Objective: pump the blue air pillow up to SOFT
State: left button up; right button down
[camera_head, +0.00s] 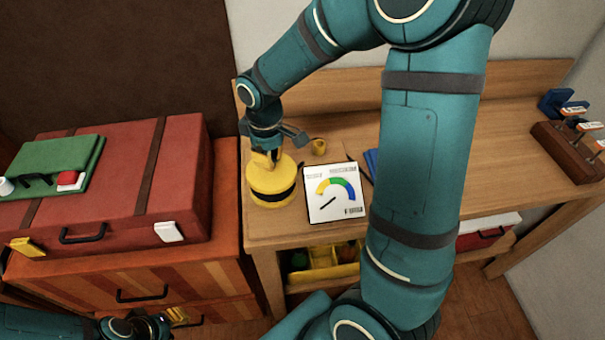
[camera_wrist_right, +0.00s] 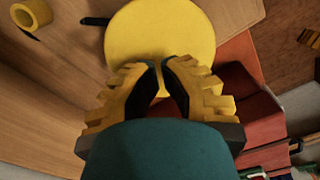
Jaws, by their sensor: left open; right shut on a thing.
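A squat yellow pump with a black band (camera_head: 270,192) stands on the left end of the wooden bench. My right gripper (camera_head: 268,154) is over its top, shut on what seems to be the pump's handle, which the fingers mostly hide. In the right wrist view the fingertips (camera_wrist_right: 160,68) meet at the edge of the yellow disc (camera_wrist_right: 160,30). A blue piece (camera_head: 371,160), perhaps the air pillow, shows mostly behind my right arm. My left gripper (camera_head: 165,322) is open at the bottom left.
A red suitcase (camera_head: 110,195) with a green case (camera_head: 50,165) on it stands left of the bench. A small yellow ring (camera_head: 319,146) lies behind the gauge. A wooden block with tools (camera_head: 568,150) is at the far right. The bench's right half is mostly clear.

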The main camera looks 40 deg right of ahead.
aim_at(272, 175)
jog(key=shift+f+b, duration=1.05)
jog(key=shift+f, duration=0.65)
jog(key=shift+f+b, duration=0.95)
jog(key=shift+f, duration=0.35)
notch_tip(272, 175, up, 7)
jog(key=p, duration=0.5)
jog(key=shift+f+p, duration=0.1)
jog(key=shift+p, duration=0.2)
jog(key=shift+f, duration=0.1)
